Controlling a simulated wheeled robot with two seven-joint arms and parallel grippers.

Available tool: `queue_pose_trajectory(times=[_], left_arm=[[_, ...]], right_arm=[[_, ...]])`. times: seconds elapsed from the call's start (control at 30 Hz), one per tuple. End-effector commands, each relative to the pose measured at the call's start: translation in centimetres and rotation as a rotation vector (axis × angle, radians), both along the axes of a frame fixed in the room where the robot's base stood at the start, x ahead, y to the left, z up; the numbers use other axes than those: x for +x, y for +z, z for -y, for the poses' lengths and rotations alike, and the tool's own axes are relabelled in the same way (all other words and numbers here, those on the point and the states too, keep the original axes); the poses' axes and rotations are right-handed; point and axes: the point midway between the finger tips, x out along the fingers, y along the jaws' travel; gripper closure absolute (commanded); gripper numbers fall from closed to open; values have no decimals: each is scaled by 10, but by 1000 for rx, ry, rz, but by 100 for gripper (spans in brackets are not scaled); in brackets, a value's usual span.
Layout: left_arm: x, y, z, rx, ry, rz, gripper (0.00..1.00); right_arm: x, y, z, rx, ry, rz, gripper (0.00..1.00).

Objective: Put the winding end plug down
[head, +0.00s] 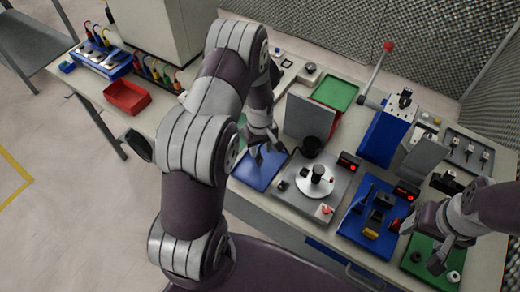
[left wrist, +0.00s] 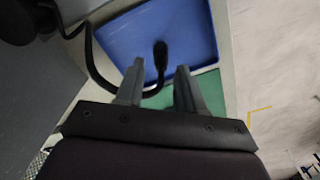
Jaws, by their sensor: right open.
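The winding end plug (left wrist: 160,56) is a small black plug on a black cable, seen in the left wrist view over the blue tray (left wrist: 195,25). It appears to rest on the tray, though its exact height is hard to tell. My left gripper (left wrist: 160,66) is open, with a finger on each side of the plug and visible gaps to it. In the head view my left gripper (head: 267,150) is low over the blue tray (head: 254,174); the plug is hidden there. My right gripper (head: 446,250) is open and empty above a green mat (head: 422,262).
Right of the blue tray stands a grey fixture with a round white disc (head: 314,182). A blue fixture plate (head: 370,222) and a blue lever press (head: 385,135) are further right. A red bin (head: 127,97) and a green tray (head: 336,92) are also on the bench.

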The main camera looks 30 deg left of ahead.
Motion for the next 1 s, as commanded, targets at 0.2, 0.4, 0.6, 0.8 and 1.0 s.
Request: queue_pose_trajectory(times=[0.2, 0.4, 0.6, 0.8, 1.0], left_arm=[[1, 49, 0, 2, 0, 8, 62], [0, 92, 0, 0, 0, 3, 62], [-22, 124, 21, 5, -176, 24, 62], [-104, 154, 71, 36, -727, 94, 62], [-137, 155, 82, 50, -919, 113, 62]], right_arm=[[0, -19, 0, 0, 0, -1, 33], [0, -27, 0, 0, 0, -1, 33], [0, -28, 0, 0, 0, -1, 33], [0, -28, 0, 0, 0, -1, 33], [0, -28, 0, 0, 0, -1, 33]])
